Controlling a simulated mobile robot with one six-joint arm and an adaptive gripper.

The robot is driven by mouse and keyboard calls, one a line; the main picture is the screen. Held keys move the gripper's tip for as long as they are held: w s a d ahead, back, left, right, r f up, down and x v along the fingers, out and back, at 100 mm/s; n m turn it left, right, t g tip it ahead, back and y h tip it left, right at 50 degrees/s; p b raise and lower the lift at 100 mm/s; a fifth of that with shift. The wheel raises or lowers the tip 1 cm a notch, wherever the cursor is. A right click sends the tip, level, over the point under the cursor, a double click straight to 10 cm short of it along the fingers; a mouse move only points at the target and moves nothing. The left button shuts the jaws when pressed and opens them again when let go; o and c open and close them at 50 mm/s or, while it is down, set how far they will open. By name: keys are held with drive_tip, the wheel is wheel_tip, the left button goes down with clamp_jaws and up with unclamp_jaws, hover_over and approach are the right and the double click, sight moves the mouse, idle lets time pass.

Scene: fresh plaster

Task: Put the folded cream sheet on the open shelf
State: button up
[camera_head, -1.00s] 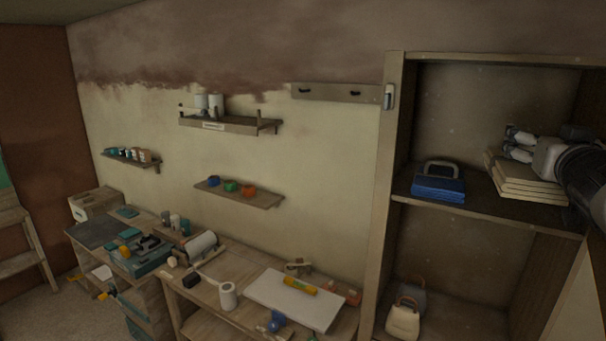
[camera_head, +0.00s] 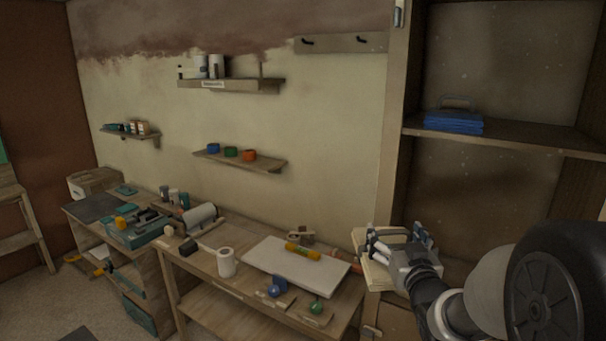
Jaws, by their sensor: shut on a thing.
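The folded cream sheet (camera_head: 371,274) is a flat layered stack, low in the picture at the left front edge of the shelf unit. My gripper (camera_head: 376,243) is at the sheet and shut on it; the gripper and wrist cover part of the sheet. Whether the sheet touches anything beneath it, I cannot tell. The open shelf unit (camera_head: 398,130) stands at the right.
My arm hides much of the lower shelf area. A workbench to the left holds a white board (camera_head: 275,262) with a yellow tube (camera_head: 302,252), a white roll (camera_head: 226,262) and small tools. Wall shelves (camera_head: 240,160) hang above it. The upper board's right side is free.

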drive_tip(key=s+a+f+b, duration=0.2)
drive_tip(key=a+f+b, duration=0.1)
drive_tip(key=f, duration=0.7)
drive_tip(key=s+a+f+b, duration=0.2)
drive_tip(key=a+f+b, duration=0.2)
drive_tip(key=f, duration=0.7)
drive_tip(key=shift+s+h+b, duration=0.25)
drive_tip(key=shift+h+b, duration=0.05)
drive_tip(key=shift+b, duration=0.8)
